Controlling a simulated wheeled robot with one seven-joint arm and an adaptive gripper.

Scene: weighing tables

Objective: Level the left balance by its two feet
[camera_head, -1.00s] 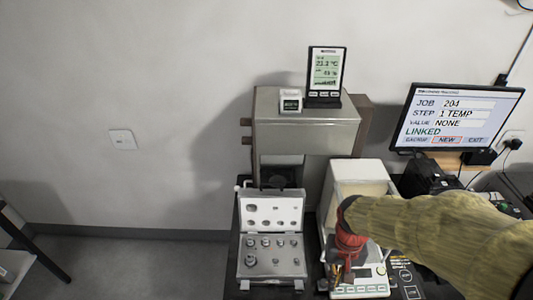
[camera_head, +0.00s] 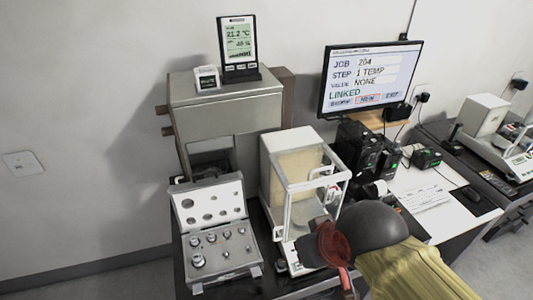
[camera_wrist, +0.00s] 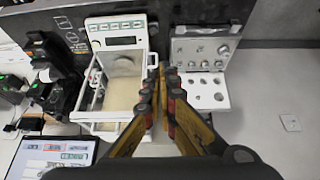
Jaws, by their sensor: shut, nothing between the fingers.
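The left balance (camera_head: 294,150) is a white unit with a clear, white-framed draft shield, in the middle of the head view. In the wrist view it is upside down, with its display and key panel (camera_wrist: 117,41) at the top. A small round grey part (camera_head: 281,265) shows at its front left corner; I cannot tell if it is a foot. My gripper (camera_wrist: 163,77) is shut and empty, above the gap between the balance and the weight case. In the head view my arm hides the balance's front right. I cannot see the bubble level.
The open weight case (camera_head: 222,262) stands left of the balance. Behind are a grey box (camera_head: 225,105) bearing a climate display (camera_head: 239,45), and a monitor (camera_head: 370,80). Black devices (camera_head: 359,147) crowd the balance's right. Another balance (camera_head: 484,116) is on the far right table.

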